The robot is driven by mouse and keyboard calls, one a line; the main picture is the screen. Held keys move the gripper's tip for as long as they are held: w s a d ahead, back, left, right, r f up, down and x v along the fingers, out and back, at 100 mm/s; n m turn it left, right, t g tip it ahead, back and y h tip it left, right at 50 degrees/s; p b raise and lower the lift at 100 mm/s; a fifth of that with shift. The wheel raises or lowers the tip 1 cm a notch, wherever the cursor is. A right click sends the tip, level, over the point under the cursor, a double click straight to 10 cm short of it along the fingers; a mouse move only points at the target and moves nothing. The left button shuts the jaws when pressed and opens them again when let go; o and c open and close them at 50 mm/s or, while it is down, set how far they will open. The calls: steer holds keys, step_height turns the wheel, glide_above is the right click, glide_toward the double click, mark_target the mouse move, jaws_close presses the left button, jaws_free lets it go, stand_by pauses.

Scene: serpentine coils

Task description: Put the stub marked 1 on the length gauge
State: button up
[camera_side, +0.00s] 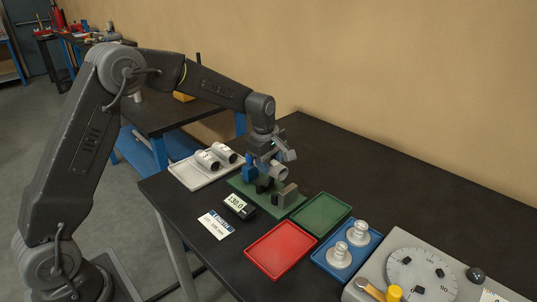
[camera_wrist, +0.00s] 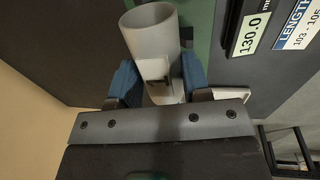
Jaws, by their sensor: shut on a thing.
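My gripper (camera_side: 264,168) is shut on a light grey hollow stub (camera_side: 279,173), over the length gauge. In the wrist view the blue fingers of my gripper (camera_wrist: 158,80) press the stub (camera_wrist: 150,32) from both sides, its open end towards the top. I cannot read a number on the held stub. The length gauge has a green base (camera_side: 240,184), dark supports, an upright grey block (camera_side: 288,195) and a display (camera_side: 239,206) reading 130.0. I cannot tell whether the stub touches the supports.
A pale tray (camera_side: 190,182) holds two more stubs (camera_side: 209,160) to the left. A card (camera_side: 216,226) reads LENGTH 103 - 105. A red tray (camera_side: 281,250) and a green tray (camera_side: 321,214) are empty. A blue tray (camera_side: 334,270) holds pale stepped parts; a grey dial device (camera_side: 425,262) stands right.

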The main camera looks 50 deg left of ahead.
steer(key=shift+f, duration=0.4)
steer(key=shift+f, duration=0.3)
stand_by(0.4)
steer(key=shift+f, duration=1.1)
steer(key=shift+f, duration=0.35)
steer(key=shift+f, duration=0.3)
steer(key=o, duration=1.2)
